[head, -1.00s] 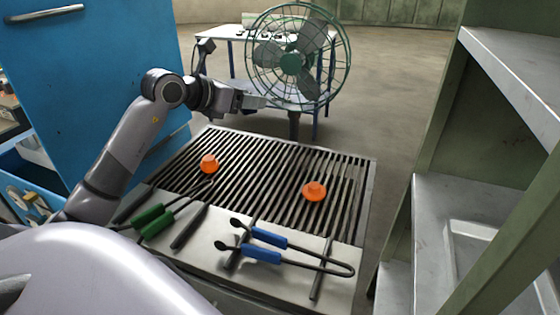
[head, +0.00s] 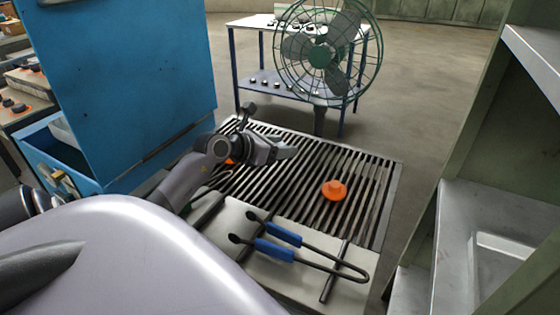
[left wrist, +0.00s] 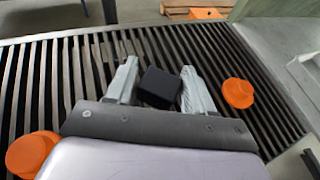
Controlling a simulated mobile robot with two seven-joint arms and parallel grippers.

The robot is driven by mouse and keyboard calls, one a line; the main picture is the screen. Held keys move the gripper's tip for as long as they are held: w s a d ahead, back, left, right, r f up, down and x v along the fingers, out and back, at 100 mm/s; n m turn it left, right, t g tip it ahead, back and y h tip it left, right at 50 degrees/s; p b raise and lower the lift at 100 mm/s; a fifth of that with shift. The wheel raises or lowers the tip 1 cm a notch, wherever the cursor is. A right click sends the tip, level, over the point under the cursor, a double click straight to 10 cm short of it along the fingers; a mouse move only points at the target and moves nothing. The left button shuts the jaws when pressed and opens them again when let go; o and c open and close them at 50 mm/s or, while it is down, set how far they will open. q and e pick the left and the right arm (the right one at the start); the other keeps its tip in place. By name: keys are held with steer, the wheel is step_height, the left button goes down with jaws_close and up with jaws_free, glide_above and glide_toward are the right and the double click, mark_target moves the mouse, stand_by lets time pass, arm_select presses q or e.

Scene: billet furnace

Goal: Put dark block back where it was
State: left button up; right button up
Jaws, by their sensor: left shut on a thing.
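A small dark block (left wrist: 159,87) shows in the left wrist view between the two pale fingers of my left gripper (left wrist: 158,84), which is shut on it. In the head view my left gripper (head: 284,151) is above the slatted grate (head: 370,205), left of its middle, fingers pointing right. The block cannot be made out there. One orange knob-like piece (head: 333,190) sits on the grate right of the gripper. Another orange piece (head: 229,161) is mostly hidden behind my left arm; it shows in the left wrist view (left wrist: 32,153). My right gripper is not in view.
Blue-handled tongs (head: 283,236) lie on the grate's front ledge. A green fan (head: 325,50) and a blue-legged table (head: 253,80) stand behind. A blue cabinet (head: 120,80) is at left, a metal shelf unit (head: 455,230) at right. The grate's right half is largely clear.

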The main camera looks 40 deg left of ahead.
mark_target(280, 170)
arm_select(q)
steer(key=shift+f, duration=2.15)
steer(key=shift+b, duration=0.3)
steer(key=shift+f, duration=0.25)
steer(key=o, duration=1.3)
steer(key=shift+r, duration=0.15)
